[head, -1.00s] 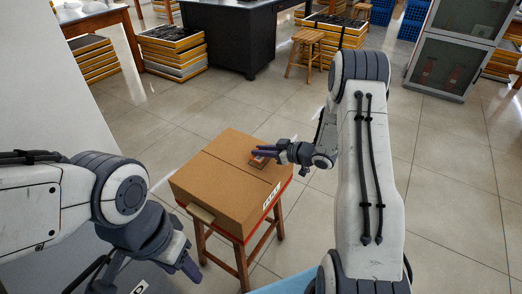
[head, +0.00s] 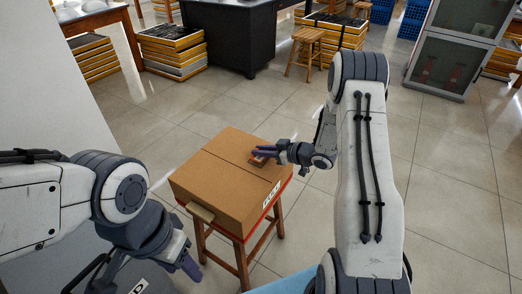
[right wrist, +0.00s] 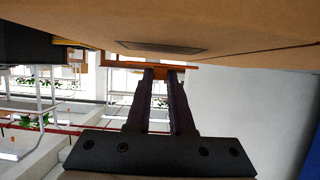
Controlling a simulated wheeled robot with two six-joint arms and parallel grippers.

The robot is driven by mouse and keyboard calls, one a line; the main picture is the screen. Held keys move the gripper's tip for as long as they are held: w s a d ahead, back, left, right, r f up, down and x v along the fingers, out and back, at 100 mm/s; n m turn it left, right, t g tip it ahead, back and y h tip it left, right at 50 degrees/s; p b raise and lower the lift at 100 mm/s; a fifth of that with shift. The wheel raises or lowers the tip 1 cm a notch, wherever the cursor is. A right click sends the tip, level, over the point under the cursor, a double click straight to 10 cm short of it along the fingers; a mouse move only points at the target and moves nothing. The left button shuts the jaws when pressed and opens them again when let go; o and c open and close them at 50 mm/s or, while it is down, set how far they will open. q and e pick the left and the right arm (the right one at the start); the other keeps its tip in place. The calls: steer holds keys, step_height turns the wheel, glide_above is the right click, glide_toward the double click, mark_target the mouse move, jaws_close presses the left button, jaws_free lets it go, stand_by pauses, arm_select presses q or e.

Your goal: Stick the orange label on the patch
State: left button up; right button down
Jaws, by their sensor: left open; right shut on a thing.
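A brown cardboard box (head: 215,190) stands on a wooden stool. The patch, a dark flat area (right wrist: 160,47) on the box's face, shows in the right wrist view. My right gripper (head: 257,153) is shut on the orange label, close over the far right part of the box top. In the right wrist view the label (right wrist: 183,66) is a thin orange strip at the fingertips (right wrist: 160,72), beside the patch with a narrow gap visible. In the head view the fingers partly hide the label and patch. My left gripper (head: 190,268) is open and empty, left of the stool.
The stool (head: 240,262) carries the box, with open tiled floor around it. A white printed label (head: 272,196) is on the box's near right side. Crates (head: 172,50), a dark bench (head: 232,40), another stool (head: 304,50) and a cabinet (head: 455,45) stand farther back.

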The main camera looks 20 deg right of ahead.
steer(key=shift+f+b, duration=0.5)
steer(key=shift+f, duration=0.3)
steer(key=c, duration=0.7)
jaws_free()
steer(key=shift+p+v, duration=1.95)
steer(key=shift+v, duration=1.6)
